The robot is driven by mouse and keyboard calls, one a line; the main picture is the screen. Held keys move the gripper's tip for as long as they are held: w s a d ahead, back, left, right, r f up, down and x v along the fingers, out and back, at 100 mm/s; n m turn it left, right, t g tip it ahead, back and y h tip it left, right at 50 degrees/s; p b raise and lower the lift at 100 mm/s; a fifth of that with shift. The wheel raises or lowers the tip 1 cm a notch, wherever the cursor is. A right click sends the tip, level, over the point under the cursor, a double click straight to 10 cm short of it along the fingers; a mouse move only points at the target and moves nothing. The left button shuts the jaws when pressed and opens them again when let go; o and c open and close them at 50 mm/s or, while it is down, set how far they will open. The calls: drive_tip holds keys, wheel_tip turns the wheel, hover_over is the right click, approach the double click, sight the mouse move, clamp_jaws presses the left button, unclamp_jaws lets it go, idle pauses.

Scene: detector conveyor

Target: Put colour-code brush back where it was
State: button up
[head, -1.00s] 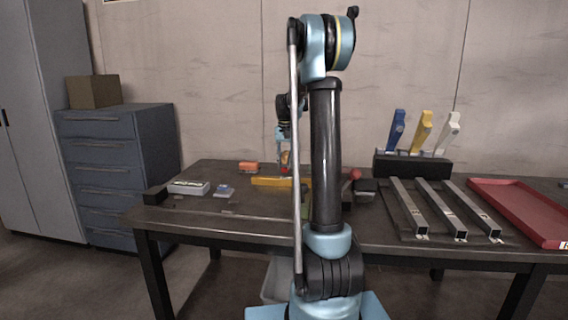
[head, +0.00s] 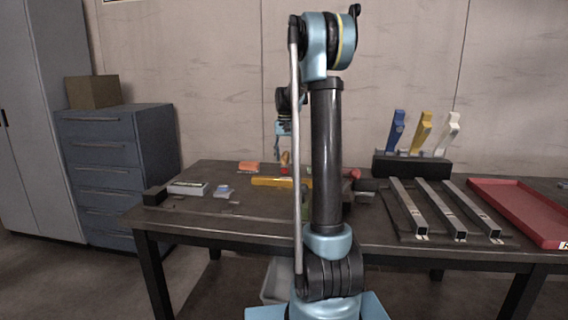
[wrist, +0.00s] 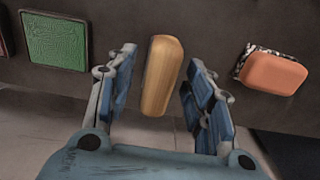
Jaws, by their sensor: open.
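My gripper (wrist: 158,93) is open in the wrist view, its blue-padded fingers apart on both sides of a tan, wooden-looking rounded piece (wrist: 161,75). This looks like the brush's handle; no bristles show. A gap shows on each side of it. In the head view the tan piece (head: 285,158) stands just below my gripper, over the back of the table. A small red patch (head: 284,171) shows under it. What the piece rests on cannot be told.
An orange block (wrist: 274,76) and a green square pad (wrist: 54,42) flank the gripper. A yellow bar (head: 268,181) lies nearer on the table (head: 225,230). Blue, yellow and white handled tools stand in a black holder (head: 412,166) at right, near metal bars and a red tray (head: 520,208).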

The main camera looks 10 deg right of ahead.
wheel_tip(320, 180, up, 9)
drive_tip(key=shift+r, duration=0.2)
idle(0.4)
